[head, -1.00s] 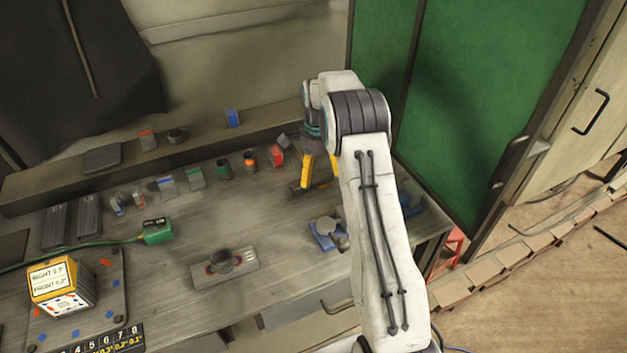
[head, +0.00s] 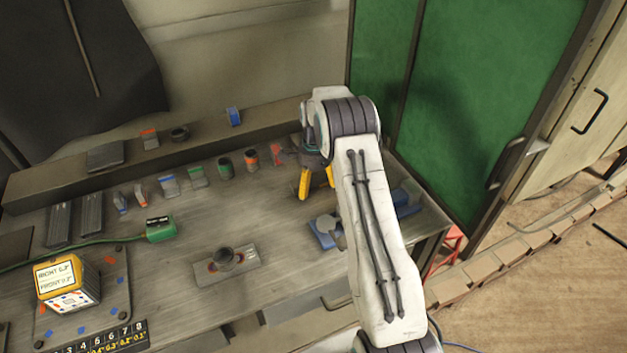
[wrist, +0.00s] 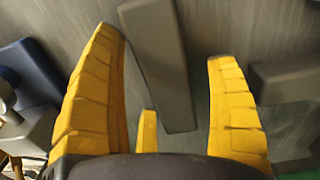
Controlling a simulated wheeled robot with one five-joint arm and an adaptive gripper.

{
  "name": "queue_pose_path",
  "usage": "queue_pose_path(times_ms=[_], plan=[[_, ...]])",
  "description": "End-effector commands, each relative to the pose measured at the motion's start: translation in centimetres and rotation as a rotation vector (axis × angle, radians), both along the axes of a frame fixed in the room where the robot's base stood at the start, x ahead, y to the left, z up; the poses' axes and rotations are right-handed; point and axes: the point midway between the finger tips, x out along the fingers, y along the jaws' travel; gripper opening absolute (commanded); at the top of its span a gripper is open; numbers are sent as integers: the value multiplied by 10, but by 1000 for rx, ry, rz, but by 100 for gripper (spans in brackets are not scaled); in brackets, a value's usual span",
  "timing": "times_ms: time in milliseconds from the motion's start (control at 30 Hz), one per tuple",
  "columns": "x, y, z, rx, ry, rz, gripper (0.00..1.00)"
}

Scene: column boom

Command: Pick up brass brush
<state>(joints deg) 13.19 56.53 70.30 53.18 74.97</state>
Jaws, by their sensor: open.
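My gripper (head: 316,183) is above the right part of the workbench, with its yellow fingers pointing down. In the wrist view my gripper (wrist: 170,85) is open, its fingers apart and nothing clamped between them. A long grey-brown bar (wrist: 158,65) lies on the bench, partly between the fingers and running past their tips. It may be the brass brush seen from above; no bristles show, so I cannot be sure. Both fingers look clear of it. In the head view my gripper and arm hide this spot.
A blue stand (head: 326,232) with a grey disc is close in front of my gripper. A red block (head: 277,155) stands left of it. Another grey block (wrist: 288,80) is right of the fingers in the wrist view. A green cabinet door (head: 460,110) rises behind my arm.

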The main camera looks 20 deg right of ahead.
Motion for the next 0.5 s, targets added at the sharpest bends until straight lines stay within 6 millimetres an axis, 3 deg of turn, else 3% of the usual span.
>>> queue_pose_path(times_ms=[500], plan=[[0, 0, -4, 0, 0, 0, 81]])
